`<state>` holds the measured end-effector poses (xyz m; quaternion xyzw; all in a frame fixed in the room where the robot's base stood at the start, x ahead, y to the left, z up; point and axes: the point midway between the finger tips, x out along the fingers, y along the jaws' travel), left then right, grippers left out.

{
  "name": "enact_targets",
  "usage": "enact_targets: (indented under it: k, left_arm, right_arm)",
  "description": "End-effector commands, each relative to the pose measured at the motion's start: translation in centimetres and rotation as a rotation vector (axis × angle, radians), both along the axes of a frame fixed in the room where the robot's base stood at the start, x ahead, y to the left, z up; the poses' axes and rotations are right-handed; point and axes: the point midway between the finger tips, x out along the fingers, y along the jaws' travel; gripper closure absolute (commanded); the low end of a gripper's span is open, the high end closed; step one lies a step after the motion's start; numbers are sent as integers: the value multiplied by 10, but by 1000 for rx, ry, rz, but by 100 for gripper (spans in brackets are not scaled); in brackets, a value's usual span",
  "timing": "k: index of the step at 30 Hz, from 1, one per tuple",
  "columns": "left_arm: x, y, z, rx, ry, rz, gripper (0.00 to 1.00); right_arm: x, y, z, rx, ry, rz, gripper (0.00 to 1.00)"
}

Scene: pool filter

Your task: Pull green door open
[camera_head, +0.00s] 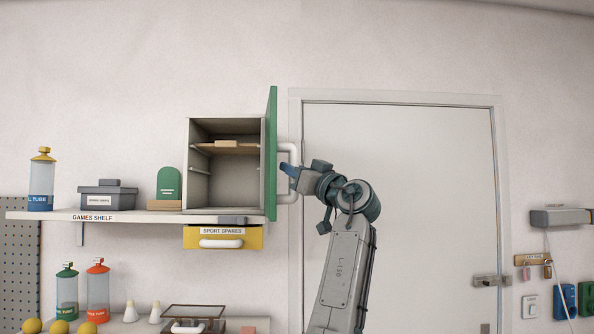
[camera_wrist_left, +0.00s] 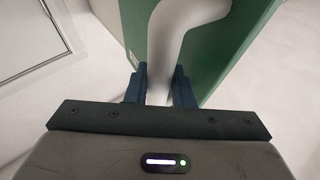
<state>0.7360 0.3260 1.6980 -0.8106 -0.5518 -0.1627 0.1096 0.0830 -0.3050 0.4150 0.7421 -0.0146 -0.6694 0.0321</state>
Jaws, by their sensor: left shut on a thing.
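The green door (camera_head: 272,150) of the grey cabinet (camera_head: 187,165) stands open, swung out on the cabinet's right side and seen nearly edge-on. Its white handle (camera_head: 295,150) sticks out to the right. My left gripper (camera_head: 287,171) is shut on the handle's upright bar. In the left wrist view the pale handle (camera_wrist_left: 185,25) runs down between the dark blue fingers (camera_wrist_left: 159,88), with the green door (camera_wrist_left: 235,50) behind it. Inside the cabinet is a wooden shelf (camera_head: 245,149) with a small tan block on it. My right gripper is not in view.
The cabinet stands on the games shelf (camera_head: 130,216), with a green-topped item (camera_head: 168,183), a grey box (camera_head: 108,197) and a tube (camera_head: 41,180) to its left. A yellow drawer (camera_head: 222,238) hangs below. A white room door (camera_head: 420,200) is behind my arm.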

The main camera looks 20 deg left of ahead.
Motion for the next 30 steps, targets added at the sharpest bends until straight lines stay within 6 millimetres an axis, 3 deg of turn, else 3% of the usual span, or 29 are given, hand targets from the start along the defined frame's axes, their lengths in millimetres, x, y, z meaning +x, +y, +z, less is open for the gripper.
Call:
enact_targets:
  k: [12, 13, 15, 24, 30]
  left_arm:
    - [0, 1, 2, 2, -2, 0, 100]
    - [0, 1, 2, 2, -2, 0, 72]
    - [0, 1, 2, 2, -2, 0, 64]
    - [-1, -2, -1, 1, -1, -2, 64]
    - [-10, -26, -17, 1, -1, -4, 64]
  right_arm:
    - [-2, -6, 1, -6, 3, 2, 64]
    - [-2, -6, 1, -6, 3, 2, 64]
    - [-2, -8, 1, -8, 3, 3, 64]
    - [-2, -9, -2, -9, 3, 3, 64]
    - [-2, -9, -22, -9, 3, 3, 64]
